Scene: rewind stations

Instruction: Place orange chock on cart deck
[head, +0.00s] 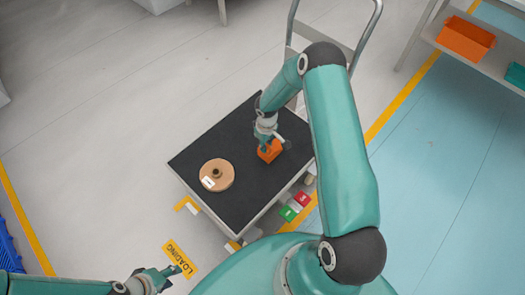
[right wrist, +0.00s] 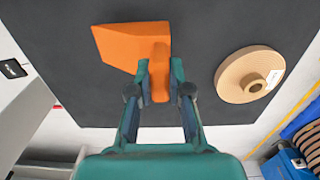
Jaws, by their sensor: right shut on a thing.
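The orange chock (head: 270,152) is at the cart deck, right of its middle in the head view. It also shows in the right wrist view (right wrist: 120,45) as a wedge with a narrow upright part between my fingers. My right gripper (head: 266,138) is shut on the chock; it also shows in the right wrist view (right wrist: 160,80). The black cart deck (head: 220,140) lies under the chock; I cannot tell whether the chock touches it. My left gripper (head: 160,277) is at the bottom left of the head view, away from the cart; its jaws are too small to read.
A tan roll (head: 217,175) with a dark core lies on the deck, left of the chock. The cart's grey handle (head: 335,45) rises at the back. A shelf with an orange bin (head: 465,40) stands at top right. The deck's far left part is bare.

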